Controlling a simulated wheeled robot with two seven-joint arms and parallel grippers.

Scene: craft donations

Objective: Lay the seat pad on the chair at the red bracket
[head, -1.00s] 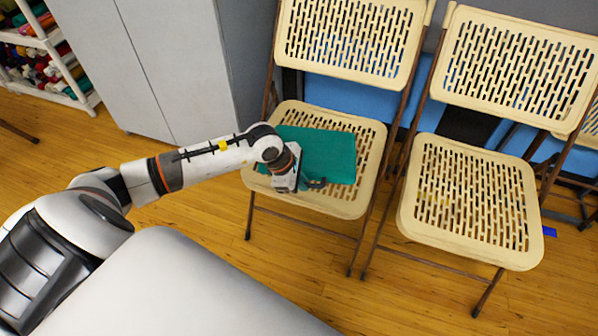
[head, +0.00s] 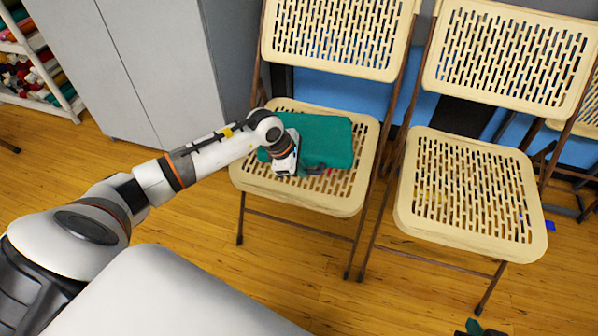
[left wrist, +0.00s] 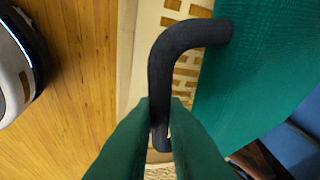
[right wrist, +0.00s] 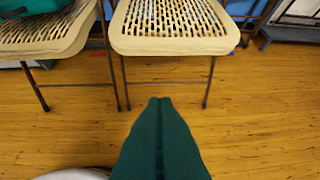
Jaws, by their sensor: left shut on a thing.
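The teal seat pad (head: 325,138) is over the seat of the left chair (head: 345,195), close to the seat. I cannot tell whether it rests on it. My left gripper (head: 298,172) is at the pad's front left part. In the left wrist view its fingers (left wrist: 160,108) are shut on the pad's black bent handle (left wrist: 180,45), with the pad (left wrist: 265,70) to the right. A small red spot, possibly the bracket, shows at the pad's front edge (head: 332,171). My right gripper (right wrist: 160,102) is shut and empty, low in front of the right chair (right wrist: 172,40).
The right chair's perforated seat (head: 470,195) is bare. A grey cabinet (head: 150,70) stands at the left, with a white shelf (head: 62,85) of coloured rolls beyond it. Blue panels (head: 340,95) are behind the chairs.

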